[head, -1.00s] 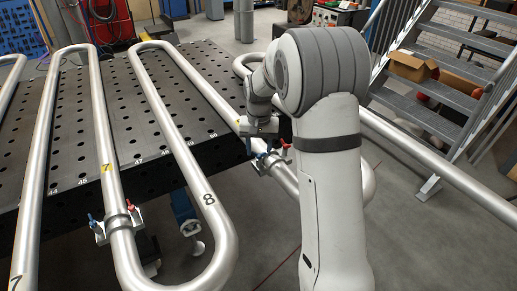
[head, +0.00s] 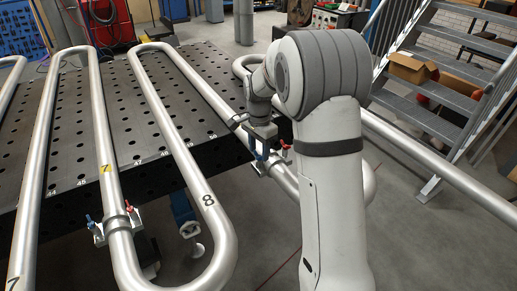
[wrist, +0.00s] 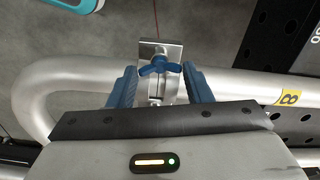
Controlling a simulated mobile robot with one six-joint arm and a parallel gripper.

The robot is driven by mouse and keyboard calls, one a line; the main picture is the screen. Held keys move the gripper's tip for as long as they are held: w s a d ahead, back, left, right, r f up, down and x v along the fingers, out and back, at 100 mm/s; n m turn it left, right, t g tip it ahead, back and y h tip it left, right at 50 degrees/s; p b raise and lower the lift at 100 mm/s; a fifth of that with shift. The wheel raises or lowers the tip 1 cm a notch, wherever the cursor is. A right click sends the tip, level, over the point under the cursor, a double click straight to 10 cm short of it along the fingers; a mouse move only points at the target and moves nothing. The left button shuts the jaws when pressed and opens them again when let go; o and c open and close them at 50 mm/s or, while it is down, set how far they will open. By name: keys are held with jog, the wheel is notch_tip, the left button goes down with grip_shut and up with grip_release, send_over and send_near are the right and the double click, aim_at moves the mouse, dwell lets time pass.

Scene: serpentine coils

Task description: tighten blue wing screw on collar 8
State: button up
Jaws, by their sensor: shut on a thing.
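Collar 8 (wrist: 160,50) is a silver clamp around the bent silver pipe (wrist: 75,82), which carries a yellow tag with an 8 (wrist: 289,97) in the wrist view. The blue wing screw (wrist: 160,67) stands on the collar, at the centre of the wrist view. My gripper (wrist: 161,78) has its two blue fingers on either side of the wing screw and is shut on it. In the head view my gripper (head: 261,150) is at the collar beyond the table edge, and its fingers mostly hide the blue screw. A red wing screw (head: 285,147) shows beside it.
The perforated black table (head: 120,128) lies to the left under several serpentine pipes. Another collar (head: 115,224) with blue and red wing screws sits on pipe 7. Metal stairs (head: 440,95) stand at the right. A teal-and-white object (wrist: 78,4) shows at the wrist view's top edge.

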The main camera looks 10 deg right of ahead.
jog(key=shift+w+r+m, duration=0.15)
jog(key=shift+r+m, duration=0.1)
jog(key=shift+m, duration=0.05)
dwell(0.4)
jog(key=o, duration=0.7)
jog(key=shift+c, duration=0.2)
jog(key=o, duration=0.3)
jog(key=shift+f, duration=0.15)
jog(key=shift+o, duration=0.2)
notch_tip(320, 180, up, 7)
jog(key=shift+r, duration=0.4)
